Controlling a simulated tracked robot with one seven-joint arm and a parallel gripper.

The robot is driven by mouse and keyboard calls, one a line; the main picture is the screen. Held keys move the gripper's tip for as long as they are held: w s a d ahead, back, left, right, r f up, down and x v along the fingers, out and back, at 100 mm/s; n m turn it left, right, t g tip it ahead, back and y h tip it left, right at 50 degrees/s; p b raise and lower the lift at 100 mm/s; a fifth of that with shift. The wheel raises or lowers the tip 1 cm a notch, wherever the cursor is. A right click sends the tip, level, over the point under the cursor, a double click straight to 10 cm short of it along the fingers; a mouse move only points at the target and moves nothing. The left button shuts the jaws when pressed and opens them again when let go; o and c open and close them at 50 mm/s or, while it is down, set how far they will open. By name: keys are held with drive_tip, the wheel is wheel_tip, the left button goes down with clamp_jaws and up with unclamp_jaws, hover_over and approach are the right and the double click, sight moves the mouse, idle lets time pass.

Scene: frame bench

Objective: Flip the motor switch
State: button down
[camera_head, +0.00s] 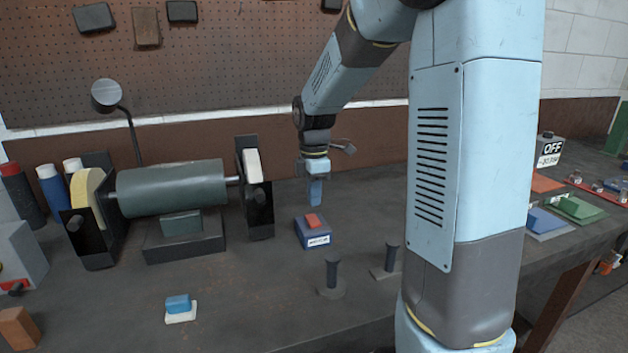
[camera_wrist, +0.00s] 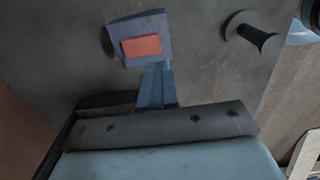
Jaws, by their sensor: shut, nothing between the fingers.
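The motor switch is a small dark blue box with a red rocker on top and a white label on its front. In the head view the switch (camera_head: 313,233) stands on the bench right of the bench grinder. In the wrist view the switch (camera_wrist: 142,40) lies just beyond my fingertips. My gripper (camera_head: 315,203) points down above the switch, its blue fingers shut and empty. In the head view a small gap shows between fingertips and rocker. In the wrist view my gripper (camera_wrist: 150,70) overlaps the switch's near edge; I cannot tell whether they touch.
The bench grinder (camera_head: 172,188) stands left of the switch. Two dark pegs stand in front of it, one nearer (camera_head: 332,272) and one to the right (camera_head: 391,258). A blue and white block (camera_head: 179,308) lies at the front left. An OFF box (camera_head: 549,150) stands at the right.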

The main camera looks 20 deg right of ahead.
sight(314, 225)
drive_tip(key=shift+f, duration=3.1)
drive_tip(key=shift+s+f, duration=0.1)
drive_tip(key=shift+f, duration=0.15)
drive_tip(key=shift+r, duration=0.85)
drive_tip(key=shift+r, duration=0.1)
